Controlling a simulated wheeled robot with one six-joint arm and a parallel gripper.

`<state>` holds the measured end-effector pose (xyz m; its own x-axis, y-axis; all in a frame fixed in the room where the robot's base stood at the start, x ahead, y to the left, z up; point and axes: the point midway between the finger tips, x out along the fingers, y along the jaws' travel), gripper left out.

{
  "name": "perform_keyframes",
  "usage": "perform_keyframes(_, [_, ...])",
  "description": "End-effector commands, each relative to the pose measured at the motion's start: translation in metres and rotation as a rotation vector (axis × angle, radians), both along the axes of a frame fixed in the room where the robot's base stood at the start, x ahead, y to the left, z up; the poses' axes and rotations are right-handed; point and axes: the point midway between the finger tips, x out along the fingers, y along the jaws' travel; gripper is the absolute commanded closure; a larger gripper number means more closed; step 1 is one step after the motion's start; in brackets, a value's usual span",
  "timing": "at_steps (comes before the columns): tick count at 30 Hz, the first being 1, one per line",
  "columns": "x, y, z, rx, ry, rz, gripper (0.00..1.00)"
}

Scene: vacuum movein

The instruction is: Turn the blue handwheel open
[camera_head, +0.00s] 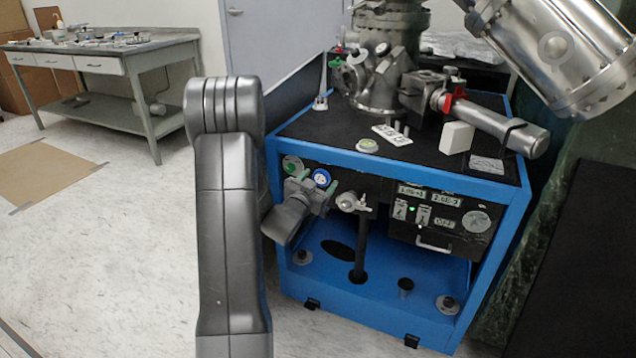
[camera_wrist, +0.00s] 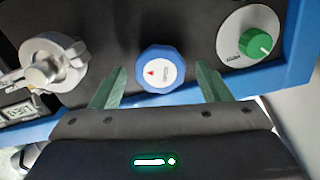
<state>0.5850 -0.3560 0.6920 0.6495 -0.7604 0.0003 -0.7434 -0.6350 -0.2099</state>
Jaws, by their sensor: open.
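The blue handwheel (camera_head: 322,178) is on the black front panel of the blue-framed cart. In the wrist view it is a blue ring (camera_wrist: 142,66) around a white face with a small red mark. My gripper (camera_head: 307,189) is at the panel, by the handwheel. In the wrist view my gripper (camera_wrist: 162,70) is open, with one finger on each side of the handwheel. Gaps show between the ring and both fingers. How far the fingertips reach along the wheel's depth is unclear.
A green knob on a white disc (camera_wrist: 235,38) is right of the handwheel in the wrist view. A metal clamp fitting (camera_wrist: 45,65) is on the other side. The cart's blue frame (camera_head: 520,215) borders the panel.

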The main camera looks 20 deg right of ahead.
Motion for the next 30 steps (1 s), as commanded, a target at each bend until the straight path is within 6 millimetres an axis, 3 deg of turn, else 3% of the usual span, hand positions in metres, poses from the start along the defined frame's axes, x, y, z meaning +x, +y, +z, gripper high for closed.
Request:
perform_keyframes(2, [-0.0001,0.0002,-0.0001,0.000,0.000,0.000,0.30])
perform_keyframes(9, [-0.0002,0.0004,-0.0001,0.000,0.000,0.000,0.74])
perform_keyframes(15, [-0.0002,0.0005,-0.0001,-0.023,0.027,0.000,0.74])
perform_keyframes(30, [0.0003,0.0007,-0.0004,-0.250,0.295,-0.001,0.74])
